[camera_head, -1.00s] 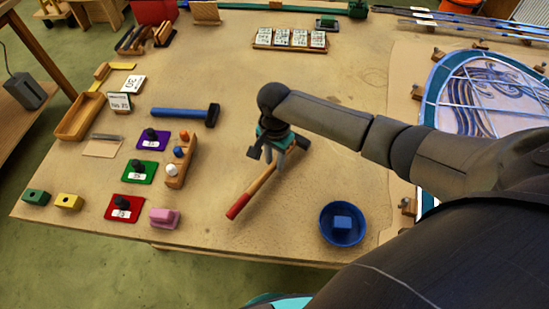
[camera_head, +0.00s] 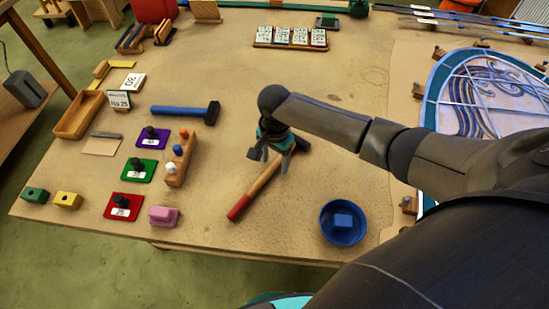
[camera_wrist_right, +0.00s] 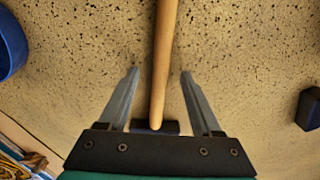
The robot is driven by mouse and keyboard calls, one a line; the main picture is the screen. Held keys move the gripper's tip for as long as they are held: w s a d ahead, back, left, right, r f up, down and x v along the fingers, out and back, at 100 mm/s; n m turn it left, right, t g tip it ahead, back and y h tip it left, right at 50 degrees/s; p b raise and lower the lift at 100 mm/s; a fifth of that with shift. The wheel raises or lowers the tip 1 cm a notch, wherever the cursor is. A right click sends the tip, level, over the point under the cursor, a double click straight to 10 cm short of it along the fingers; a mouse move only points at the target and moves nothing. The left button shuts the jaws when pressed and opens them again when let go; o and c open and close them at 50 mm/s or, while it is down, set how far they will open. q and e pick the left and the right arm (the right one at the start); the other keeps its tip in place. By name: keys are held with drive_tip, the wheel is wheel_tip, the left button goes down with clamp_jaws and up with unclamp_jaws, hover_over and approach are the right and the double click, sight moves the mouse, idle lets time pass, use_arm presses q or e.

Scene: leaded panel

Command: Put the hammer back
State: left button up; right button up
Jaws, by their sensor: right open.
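A hammer with a wooden, red-ended handle (camera_head: 255,187) lies slantwise on the table below my right gripper (camera_head: 274,161). Its head is largely hidden by the gripper in the head view. In the right wrist view the bare wooden handle (camera_wrist_right: 164,60) runs between the two separated fingers of my right gripper (camera_wrist_right: 160,72), touching neither as far as I can see. A dark piece, perhaps the head, shows near the palm. A second hammer with a blue handle (camera_head: 180,111) and black head lies to the left. My left gripper is not in view.
A blue bowl (camera_head: 327,231) holding a blue block (camera_head: 343,221) stands right of the handle. A wooden holder with coloured pegs (camera_head: 171,179), coloured cards and an open wooden tray (camera_head: 69,130) are at left. The leaded panel (camera_head: 470,100) is at right.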

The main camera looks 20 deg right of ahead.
wheel_tip(320, 180, up, 15)
drive_tip(key=p, duration=0.2)
drive_tip(key=shift+r, duration=0.2)
